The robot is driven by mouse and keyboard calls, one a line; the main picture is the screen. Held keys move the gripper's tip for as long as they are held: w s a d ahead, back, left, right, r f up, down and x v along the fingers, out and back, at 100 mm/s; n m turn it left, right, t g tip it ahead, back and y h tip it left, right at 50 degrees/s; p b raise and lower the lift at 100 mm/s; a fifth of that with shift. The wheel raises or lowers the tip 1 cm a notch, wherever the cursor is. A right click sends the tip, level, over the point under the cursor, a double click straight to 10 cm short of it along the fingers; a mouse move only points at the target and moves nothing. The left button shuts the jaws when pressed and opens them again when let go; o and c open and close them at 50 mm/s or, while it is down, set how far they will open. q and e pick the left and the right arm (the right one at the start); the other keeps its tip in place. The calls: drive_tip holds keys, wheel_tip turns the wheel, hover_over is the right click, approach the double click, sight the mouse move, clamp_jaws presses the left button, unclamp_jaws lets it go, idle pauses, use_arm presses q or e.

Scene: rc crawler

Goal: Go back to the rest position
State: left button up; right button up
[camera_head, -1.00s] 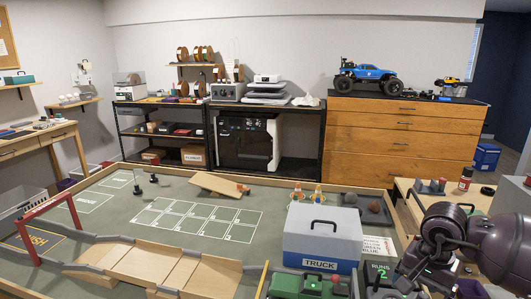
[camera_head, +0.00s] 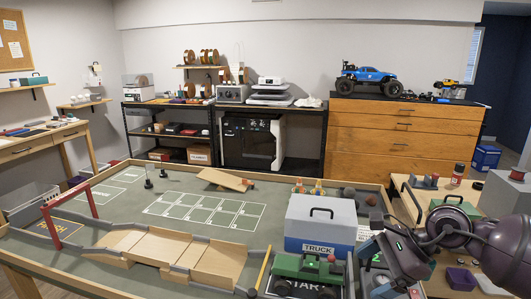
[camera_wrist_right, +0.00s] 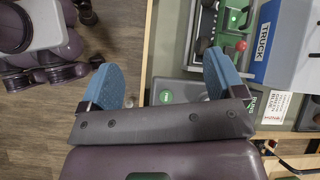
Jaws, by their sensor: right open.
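My right arm (camera_head: 455,235) is purple and grey and reaches in from the right edge of the head view, bent over the front right corner of the course table. In the right wrist view my right gripper (camera_wrist_right: 162,82) has its two blue fingers wide apart with nothing between them. Below it are the wooden floor and the table edge. My left arm and gripper do not show in the head view.
A grey and blue TRUCK box (camera_head: 320,225) and a green device with a red knob (camera_head: 308,268) stand at the table's front right. A wooden bridge (camera_head: 170,252) and red gate (camera_head: 68,220) lie left. A side bench (camera_head: 440,275) with small items stands right.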

drive_tip(key=w+a+r+m+t+y, duration=0.2)
drive_tip(key=a+r+m+t+y, duration=0.55)
drive_tip(key=m, duration=0.75)
drive_tip(key=s+d+f+m+t+h, duration=0.1)
drive_tip(key=d+f+m+t+h, duration=0.35)
drive_tip(key=f+m, duration=0.65)
drive_tip(key=s+d+f+m+t+h, duration=0.1)
drive_tip(key=d+f+m+t+h, duration=0.35)
drive_tip(key=m, duration=1.25)
drive_tip(key=s+d+f+m+g+h, duration=0.2)
drive_tip(key=s+f+m, duration=0.3)
drive_tip(key=s+f, duration=0.5)
drive_tip(key=s+d+f+m+g+h, duration=0.2)
drive_tip(key=s+f+m+g+h, duration=0.2)
drive_tip(key=s+f, duration=0.6)
drive_tip(key=s+m+g, duration=0.1)
drive_tip(key=s+m, duration=0.1)
drive_tip(key=s, duration=0.1)
drive_tip(key=shift+f, duration=0.15)
drive_tip(key=shift+d+g+h, duration=0.1)
drive_tip(key=shift+g+h, duration=0.15)
